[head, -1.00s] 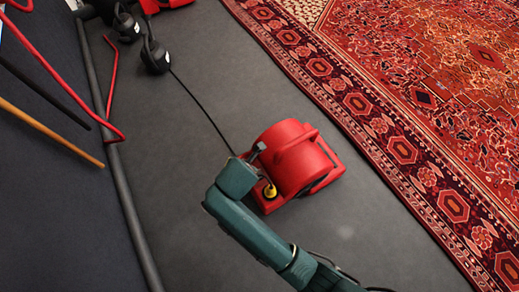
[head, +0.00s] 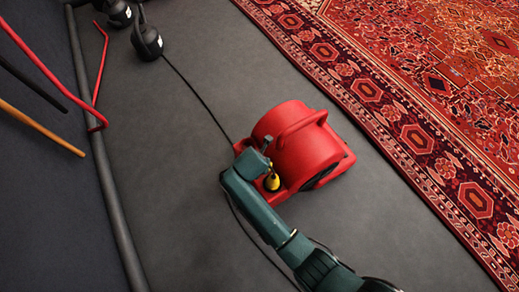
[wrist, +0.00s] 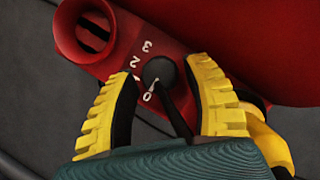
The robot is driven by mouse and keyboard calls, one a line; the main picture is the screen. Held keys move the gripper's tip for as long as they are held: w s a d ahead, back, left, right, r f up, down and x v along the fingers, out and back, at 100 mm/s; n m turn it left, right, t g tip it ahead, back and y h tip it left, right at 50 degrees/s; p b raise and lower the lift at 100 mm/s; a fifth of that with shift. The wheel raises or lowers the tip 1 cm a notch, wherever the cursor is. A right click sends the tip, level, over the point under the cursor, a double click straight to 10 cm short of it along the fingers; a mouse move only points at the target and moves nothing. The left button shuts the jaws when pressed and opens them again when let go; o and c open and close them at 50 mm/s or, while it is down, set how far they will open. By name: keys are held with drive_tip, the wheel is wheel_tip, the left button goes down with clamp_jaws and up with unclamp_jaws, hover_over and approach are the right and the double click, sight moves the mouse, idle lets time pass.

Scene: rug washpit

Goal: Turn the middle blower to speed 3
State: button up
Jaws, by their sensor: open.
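The red blower (head: 300,150) stands on the dark floor in the head view, with a handle on top. In the wrist view its control panel (wrist: 110,55) carries a round black knob (wrist: 160,72) and white numerals, with 3, 2 and 0 readable and the 1 partly covered. The white pointer on the knob is toward the 0. My gripper (wrist: 163,74) has its yellow fingers apart, one on each side of the knob. I cannot tell if they touch it. In the head view my gripper (head: 272,182) is at the blower's lower left side, largely hidden by my arm.
A black cable (head: 195,95) runs from the blower toward black objects (head: 146,42) at the top left. A dark pipe (head: 105,180) and red and orange poles (head: 45,128) are at the left. A patterned red rug (head: 420,90) lies at the right. Bare floor surrounds the blower.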

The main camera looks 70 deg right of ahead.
drive_tip(key=shift+d+f, duration=0.2)
drive_tip(key=shift+f, duration=0.3)
clamp_jaws()
